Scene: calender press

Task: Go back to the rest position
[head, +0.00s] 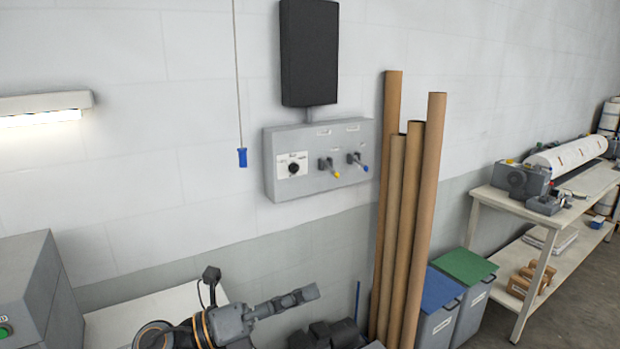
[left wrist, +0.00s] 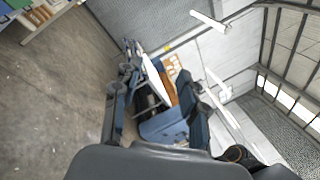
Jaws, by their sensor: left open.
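My left gripper (head: 300,297) is at the bottom middle of the head view, at the end of a dark arm with orange rings. It is below the grey control box and in front of the wall, with nothing seen in it. In the left wrist view, its two dark fingers (left wrist: 155,88) stand apart with an empty gap between them. Behind the gap is a blurred blue cart or bin (left wrist: 165,127), well beyond the fingers. I do not see my right gripper in either view.
A grey control box (head: 345,182) with a dial and two levers is on the wall. A blue pull handle (head: 242,157) hangs beside it. Tall cardboard tubes (head: 418,215) lean right of the arm, near lidded bins (head: 465,266) and a workbench (head: 488,199). A grey cabinet (head: 28,275) stands left.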

